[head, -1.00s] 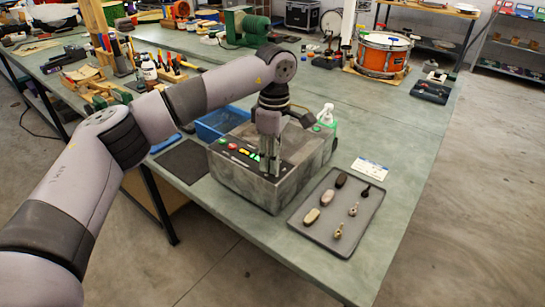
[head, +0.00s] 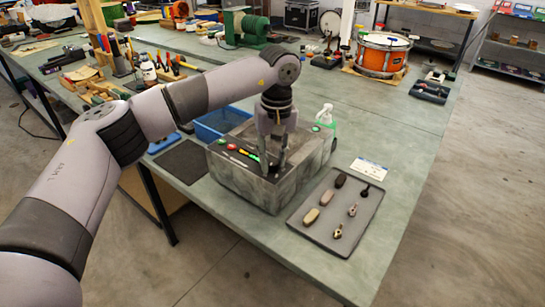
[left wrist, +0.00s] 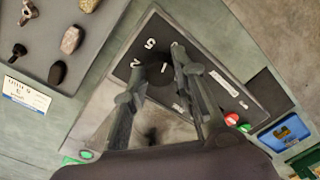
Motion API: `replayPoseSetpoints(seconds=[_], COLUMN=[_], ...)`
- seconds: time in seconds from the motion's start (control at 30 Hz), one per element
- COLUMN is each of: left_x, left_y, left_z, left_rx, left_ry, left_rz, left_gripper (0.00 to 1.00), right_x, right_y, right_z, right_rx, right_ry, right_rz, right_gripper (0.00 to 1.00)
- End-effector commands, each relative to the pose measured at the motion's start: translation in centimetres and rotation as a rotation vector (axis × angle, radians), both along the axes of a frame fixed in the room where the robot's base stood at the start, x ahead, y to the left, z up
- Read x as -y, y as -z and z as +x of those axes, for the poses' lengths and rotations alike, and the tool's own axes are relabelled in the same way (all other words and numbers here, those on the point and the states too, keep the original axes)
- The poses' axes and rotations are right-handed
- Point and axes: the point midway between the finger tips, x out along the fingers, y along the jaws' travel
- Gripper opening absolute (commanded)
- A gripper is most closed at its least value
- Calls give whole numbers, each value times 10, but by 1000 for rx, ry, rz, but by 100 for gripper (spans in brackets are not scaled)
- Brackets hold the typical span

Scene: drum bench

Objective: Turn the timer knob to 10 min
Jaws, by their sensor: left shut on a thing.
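The timer knob (left wrist: 160,73) is a dark round knob on the black panel (left wrist: 228,84) of a grey metal machine (head: 243,186). In the left wrist view, white numerals, among them a 5, stand around it. My left gripper points down over the panel in the head view (head: 272,170). Its fingers also show in the left wrist view (left wrist: 158,75), one on each side of the knob, shut on it. The fingers hide part of the knob and scale, so I cannot tell its exact setting. My right gripper is not in view.
A grey tray (head: 318,236) with several small parts lies right of the machine. A blue bin (head: 215,126) and a spray bottle (head: 325,115) stand behind it. A white label card (head: 369,168) lies near the tray. Green and red buttons sit on the panel's left side.

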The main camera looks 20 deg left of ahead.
Motion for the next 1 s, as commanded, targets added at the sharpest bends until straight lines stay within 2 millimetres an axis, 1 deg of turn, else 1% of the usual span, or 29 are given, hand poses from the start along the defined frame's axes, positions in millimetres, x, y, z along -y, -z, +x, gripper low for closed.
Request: replayPoseSetpoints(seconds=[0.2,0.4,0.63,1.0], left_x=[0,0,1,1], left_y=[-2,-2,-2,-2], left_z=[1,1,1,1], left_rx=[5,6,6,6], left_ry=[163,267,327,341], left_rz=[0,-1,-1,-1], left_gripper=[0,0,0,0], right_x=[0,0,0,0], right_y=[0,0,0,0], right_z=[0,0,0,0], right_rx=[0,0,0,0], right_ry=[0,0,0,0], right_rz=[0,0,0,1], right_gripper=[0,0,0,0])
